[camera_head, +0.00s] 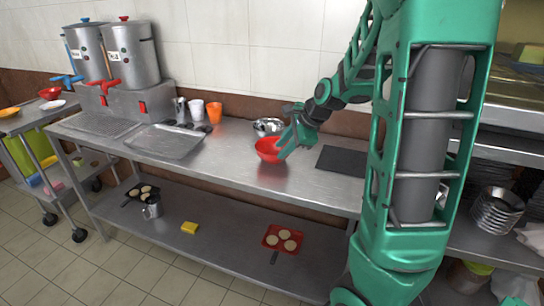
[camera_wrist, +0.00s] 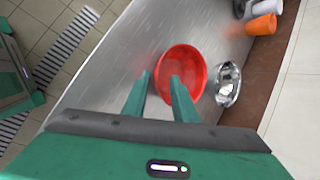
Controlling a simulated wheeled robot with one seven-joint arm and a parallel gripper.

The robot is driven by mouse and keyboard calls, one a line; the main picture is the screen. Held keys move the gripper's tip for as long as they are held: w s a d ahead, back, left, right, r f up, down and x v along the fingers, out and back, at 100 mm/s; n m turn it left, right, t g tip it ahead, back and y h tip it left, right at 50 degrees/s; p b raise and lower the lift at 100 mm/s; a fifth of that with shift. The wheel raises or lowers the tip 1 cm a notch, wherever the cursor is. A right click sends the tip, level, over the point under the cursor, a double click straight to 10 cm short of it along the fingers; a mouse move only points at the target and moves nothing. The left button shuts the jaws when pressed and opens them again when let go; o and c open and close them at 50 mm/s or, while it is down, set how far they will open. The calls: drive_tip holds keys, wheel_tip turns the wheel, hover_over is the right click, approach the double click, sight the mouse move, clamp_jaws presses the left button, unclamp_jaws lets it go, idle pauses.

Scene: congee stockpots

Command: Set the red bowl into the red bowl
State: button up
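One red bowl (camera_head: 266,151) is upright at the steel counter, right of its middle, close beside my gripper (camera_head: 284,147). In the wrist view this red bowl (camera_wrist: 190,62) lies just beyond my gripper (camera_wrist: 161,76). The two green fingers are apart. The right finger overlaps the bowl's opening and the left finger is outside its left rim; whether they touch it I cannot tell. Another red bowl (camera_head: 50,92) sits at the far left on the side cart. The bowl's bottom at the counter is partly unclear.
A metal bowl (camera_head: 268,126) stands just behind the red bowl. An orange cup (camera_head: 214,112) and white cups are to its left. A dark mat (camera_head: 342,161) lies to its right. A metal tray (camera_head: 165,141) and stockpots (camera_head: 131,54) are further left.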

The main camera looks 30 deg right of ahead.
drive_tip(key=shift+d+x, duration=0.2)
drive_tip(key=shift+x, duration=2.95)
drive_tip(key=shift+s+f, duration=0.1)
drive_tip(key=shift+s, duration=0.05)
clamp_jaws()
